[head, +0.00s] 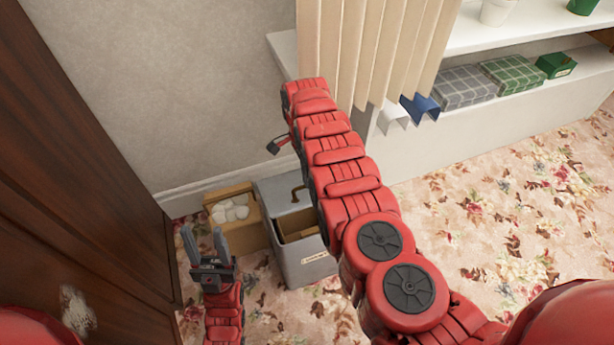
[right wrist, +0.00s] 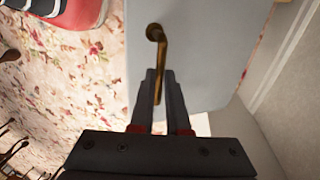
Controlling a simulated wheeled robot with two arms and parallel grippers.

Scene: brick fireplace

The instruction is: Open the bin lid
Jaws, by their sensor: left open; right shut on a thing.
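The grey bin (head: 308,268) stands on the carpet, partly behind my right arm. Its grey lid (head: 275,193) stands raised at the back, and part of the brown inside shows. The lid's brass handle (head: 296,192) also shows in the right wrist view (right wrist: 158,45), against the grey lid (right wrist: 205,50). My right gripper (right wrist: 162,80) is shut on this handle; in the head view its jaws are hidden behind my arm. My left gripper (head: 204,235) is open and empty, fingers up, left of the bin.
A tan box (head: 258,236) with white round items (head: 229,210) stands against the bin's left side. Dark wooden furniture (head: 90,180) is close on the left. A beige curtain (head: 375,50) and white shelves (head: 415,155) are behind and right. Floral carpet (head: 480,230) is clear at right.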

